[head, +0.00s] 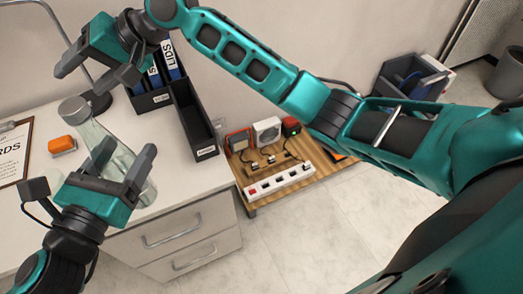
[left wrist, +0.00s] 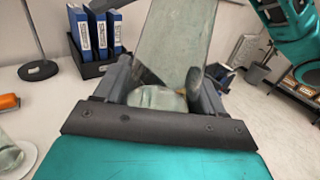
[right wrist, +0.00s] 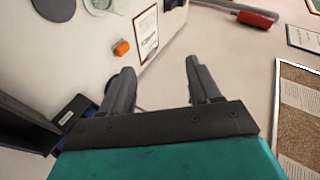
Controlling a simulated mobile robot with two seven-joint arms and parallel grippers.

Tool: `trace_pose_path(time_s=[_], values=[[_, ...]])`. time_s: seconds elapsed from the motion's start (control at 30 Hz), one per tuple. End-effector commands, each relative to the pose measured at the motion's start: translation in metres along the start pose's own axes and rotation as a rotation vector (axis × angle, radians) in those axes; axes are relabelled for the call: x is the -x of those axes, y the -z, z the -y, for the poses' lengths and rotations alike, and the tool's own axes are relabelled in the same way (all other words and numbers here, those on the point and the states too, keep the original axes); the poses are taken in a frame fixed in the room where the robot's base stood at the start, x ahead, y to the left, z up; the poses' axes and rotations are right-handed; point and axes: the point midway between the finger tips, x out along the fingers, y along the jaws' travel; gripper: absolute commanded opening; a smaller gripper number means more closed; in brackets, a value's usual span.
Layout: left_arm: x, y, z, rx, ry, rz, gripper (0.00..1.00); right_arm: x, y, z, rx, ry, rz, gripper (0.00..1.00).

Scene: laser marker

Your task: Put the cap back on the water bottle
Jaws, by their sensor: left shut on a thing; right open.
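The clear glass water bottle (head: 118,158) is tilted in the head view, its upper end towards the upper left. A grey round piece (head: 73,108) shows at that end; I cannot tell whether it is seated as a cap. My left gripper (head: 112,172) is shut on the bottle body. In the left wrist view the bottle (left wrist: 175,45) stands between the fingers and runs out of the top edge. My right gripper (head: 82,80) is open and empty, above and behind the bottle top. In the right wrist view its fingers (right wrist: 160,85) have nothing between them.
An orange block (head: 62,145) and a framed certificate (head: 14,152) lie left of the bottle. A black organiser with blue binders (head: 168,72) and a lamp base (left wrist: 38,70) are behind. A glass object on a white disc (left wrist: 12,155) is at lower left. A corkboard (right wrist: 300,125) stands nearby.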

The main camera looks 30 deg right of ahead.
Motion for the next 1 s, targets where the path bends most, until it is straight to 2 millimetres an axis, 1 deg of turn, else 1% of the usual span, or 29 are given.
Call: trace_pose_path(time_s=[0.03,0.13,0.23,0.37,0.4,0.47,0.5,0.57,0.6,0.73,0.87,1.0], values=[[0.000,-0.002,0.000,-0.001,0.001,0.005,0.00,-0.003,-0.002,-0.020,-0.002,0.007,-0.037,0.62],[0.000,-0.002,0.000,-0.001,0.001,0.005,0.00,-0.007,-0.004,-0.053,0.019,0.007,-0.118,0.62],[0.000,-0.002,0.000,-0.001,0.001,0.005,0.00,-0.010,-0.012,-0.087,0.043,-0.010,-0.191,0.62],[0.000,-0.002,0.000,-0.001,0.001,0.005,0.00,-0.011,-0.029,-0.130,0.080,-0.053,-0.275,0.62],[0.000,-0.002,0.000,-0.001,0.001,0.005,0.00,-0.011,-0.035,-0.143,0.093,-0.071,-0.299,0.62],[0.000,-0.002,0.000,-0.001,0.001,0.005,0.00,-0.009,-0.045,-0.162,0.114,-0.100,-0.333,0.62],[0.000,-0.002,0.000,-0.001,0.001,0.005,0.00,-0.008,-0.052,-0.176,0.129,-0.123,-0.355,0.62],[0.000,-0.002,0.000,-0.001,0.001,0.005,0.00,-0.004,-0.064,-0.195,0.153,-0.160,-0.386,0.62],[0.000,-0.002,0.000,-0.001,0.001,0.005,0.00,-0.001,-0.072,-0.208,0.171,-0.187,-0.405,0.62],[0.000,-0.002,0.000,-0.001,0.001,0.005,0.00,0.011,-0.102,-0.247,0.234,-0.284,-0.454,0.62],[0.000,-0.002,0.000,-0.001,0.001,0.005,0.00,0.028,-0.135,-0.283,0.312,-0.393,-0.486,0.62],[0.000,-0.002,0.000,-0.001,0.001,0.005,0.00,0.051,-0.174,-0.316,0.409,-0.518,-0.495,0.62]])
